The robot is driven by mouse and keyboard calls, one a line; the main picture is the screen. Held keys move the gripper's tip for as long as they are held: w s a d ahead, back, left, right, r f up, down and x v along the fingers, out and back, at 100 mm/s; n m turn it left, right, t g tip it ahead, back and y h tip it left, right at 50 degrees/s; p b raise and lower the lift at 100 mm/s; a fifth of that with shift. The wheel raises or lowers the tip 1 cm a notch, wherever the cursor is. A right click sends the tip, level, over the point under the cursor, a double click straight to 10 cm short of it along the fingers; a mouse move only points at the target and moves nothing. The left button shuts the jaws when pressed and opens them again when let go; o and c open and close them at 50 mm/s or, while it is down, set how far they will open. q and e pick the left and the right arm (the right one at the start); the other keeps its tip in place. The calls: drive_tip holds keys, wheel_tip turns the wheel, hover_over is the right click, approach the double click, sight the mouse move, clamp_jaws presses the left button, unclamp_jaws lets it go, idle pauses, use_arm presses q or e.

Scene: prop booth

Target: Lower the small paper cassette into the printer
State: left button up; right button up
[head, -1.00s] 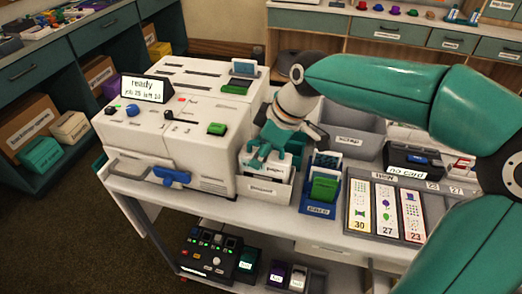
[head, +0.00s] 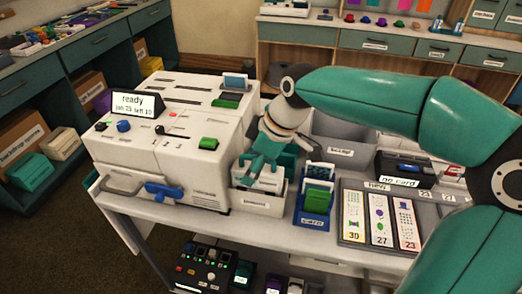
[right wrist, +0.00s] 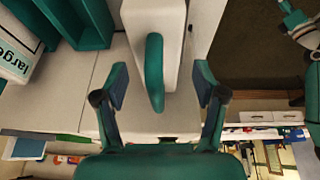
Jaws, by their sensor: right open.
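The white printer (head: 175,140) stands on the left of the cart, with a small screen (head: 140,103) reading "ready". Right of it is a white holder (head: 263,204) with upright white items in it; its label is too small to read. My right gripper (head: 262,168) is over this holder, pointing down. In the right wrist view my right gripper (right wrist: 160,85) is open, with a teal handle (right wrist: 154,72) on a white body (right wrist: 152,20) between its fingers, gaps on both sides. I cannot read whether this is the small paper cassette. A teal-and-white arm part shows at the right edge, seemingly mine.
A blue card box (head: 312,220) with green cards stands right of the holder. A white item marked "large" (right wrist: 15,50) shows in the right wrist view.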

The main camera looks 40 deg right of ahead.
drive_tip(key=v, duration=1.1)
drive_tip(key=shift+r, duration=0.25)
drive_tip(key=shift+d, duration=0.1)
